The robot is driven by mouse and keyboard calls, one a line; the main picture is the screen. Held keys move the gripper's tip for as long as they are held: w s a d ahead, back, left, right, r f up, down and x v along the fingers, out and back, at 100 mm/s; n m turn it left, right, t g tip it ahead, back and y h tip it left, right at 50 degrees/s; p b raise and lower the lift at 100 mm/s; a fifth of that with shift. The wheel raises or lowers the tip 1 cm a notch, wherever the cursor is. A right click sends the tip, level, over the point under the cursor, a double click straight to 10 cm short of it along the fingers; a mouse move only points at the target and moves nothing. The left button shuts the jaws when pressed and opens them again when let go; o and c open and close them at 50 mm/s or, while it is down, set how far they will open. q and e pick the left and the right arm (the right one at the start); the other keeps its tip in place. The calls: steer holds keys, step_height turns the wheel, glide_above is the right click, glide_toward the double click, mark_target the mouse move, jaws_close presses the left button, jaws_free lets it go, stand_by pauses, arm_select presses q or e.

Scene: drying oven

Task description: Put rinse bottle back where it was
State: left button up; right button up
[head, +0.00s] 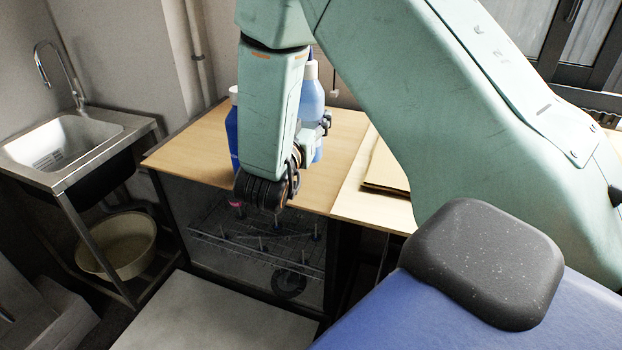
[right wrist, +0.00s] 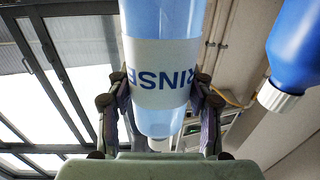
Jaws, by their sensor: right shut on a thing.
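The rinse bottle (head: 311,97) is light blue and stands about upright over the wooden top (head: 190,150) of the drying oven, partly hidden behind my right arm. My right gripper (head: 318,128) is shut on it. In the right wrist view, the bottle (right wrist: 158,105) has a white label reading RINSE, upside down in that picture. The two fingers of the right gripper (right wrist: 157,108) press on its sides at the label. Its base is mostly hidden in the head view, so I cannot tell if it touches the wood. My left gripper is not in view.
A darker blue bottle (head: 232,130) with a white cap stands left of my right arm; it also shows in the right wrist view (right wrist: 300,50). A brown board (head: 385,170) lies at right. A sink (head: 75,145) and basin (head: 120,248) are at left. The wooden top's left part is clear.

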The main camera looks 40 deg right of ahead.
steer(key=f, duration=0.2)
steer(key=a, duration=0.1)
steer(key=shift+s+a+f+b, duration=0.1)
steer(key=shift+s+f+b, duration=0.25)
steer(key=shift+s+f, duration=0.05)
steer(key=f, duration=0.1)
steer(key=d+f, duration=0.1)
steer(key=f, duration=0.1)
steer(key=shift+w+d+f, duration=0.1)
steer(key=shift+w+d, duration=0.1)
steer(key=shift+w, duration=0.1)
steer(key=shift+s+a+f+b, duration=0.15)
steer(key=shift+a+f+b, duration=0.15)
steer(key=shift+f, duration=0.4)
steer(key=shift+s+a+f+b, duration=0.15)
steer(key=shift+a+f+b, duration=0.1)
steer(key=shift+f, duration=0.4)
steer(key=shift+w+d+f, duration=0.2)
steer(key=shift+d, duration=0.2)
steer(key=o, duration=1.1)
steer(key=shift+f, duration=0.15)
steer(key=o, duration=0.4)
steer(key=shift+s+a+r, duration=0.15)
steer(key=shift+a+r, duration=0.15)
steer(key=shift+a, duration=0.05)
steer(key=shift+d+f, duration=0.2)
steer(key=shift+d, duration=0.1)
steer(key=shift+p+v, duration=4.4)
steer(key=shift+v, duration=1.6)
steer(key=shift+a, duration=0.15)
